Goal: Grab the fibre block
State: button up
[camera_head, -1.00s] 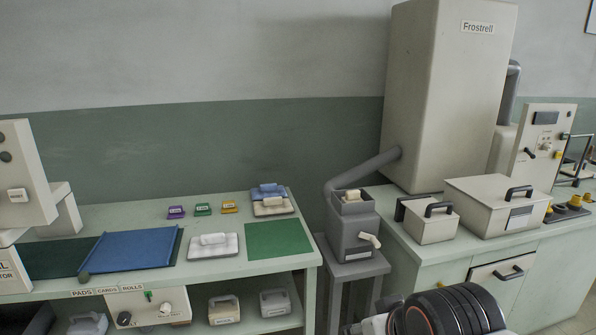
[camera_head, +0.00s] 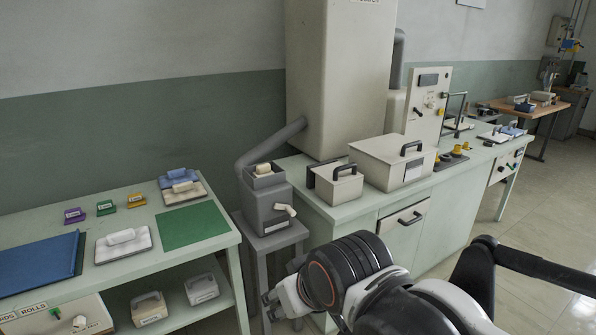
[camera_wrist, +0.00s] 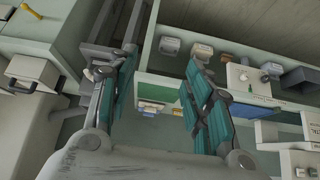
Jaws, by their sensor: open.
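A pale cream block (camera_head: 263,169) sits in the open top of a grey machine (camera_head: 266,205) on a grey stand. It looks like the fibre block, though no label on it can be read. In the wrist view, my gripper (camera_wrist: 163,75) is open and empty, its teal-padded fingers wide apart. The bench and shelf show beyond the fingers, and nothing touches them. I cannot make out the block in the wrist view.
A green-topped bench (camera_head: 110,275) with a green mat (camera_head: 194,226) and a white-handled pad (camera_head: 123,244) stands left. Lidded boxes (camera_head: 392,160) and a tall cream cabinet (camera_head: 340,80) stand right of the machine. A grey pipe (camera_head: 270,145) arches close over the machine. Open floor lies at right.

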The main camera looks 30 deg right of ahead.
aim_at(263, 169)
jog(key=i+j+z, duration=0.5)
jog(key=i+j, duration=0.85)
